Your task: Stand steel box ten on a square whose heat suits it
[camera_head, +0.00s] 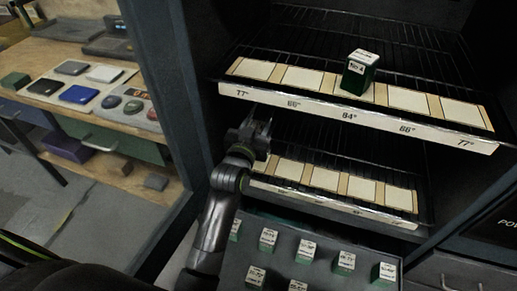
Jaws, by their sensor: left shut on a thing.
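My left gripper (258,137) is in front of the heated cabinet, between the upper and lower shelves at their left end. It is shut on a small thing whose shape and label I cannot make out. Pale squares, such as the far left one (249,69) and far right one (462,112), lie behind these marks. A green box with a white label (357,78) stands upright on the middle square. Steel box ten cannot be told by its label. My right gripper is not in view.
The lower shelf (335,204) also bears pale squares (325,178), with marks too small to read. A dark tray (322,269) below holds several labelled boxes. A wooden bench (45,58) with flat items stands at left, beyond the cabinet's side wall (165,90).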

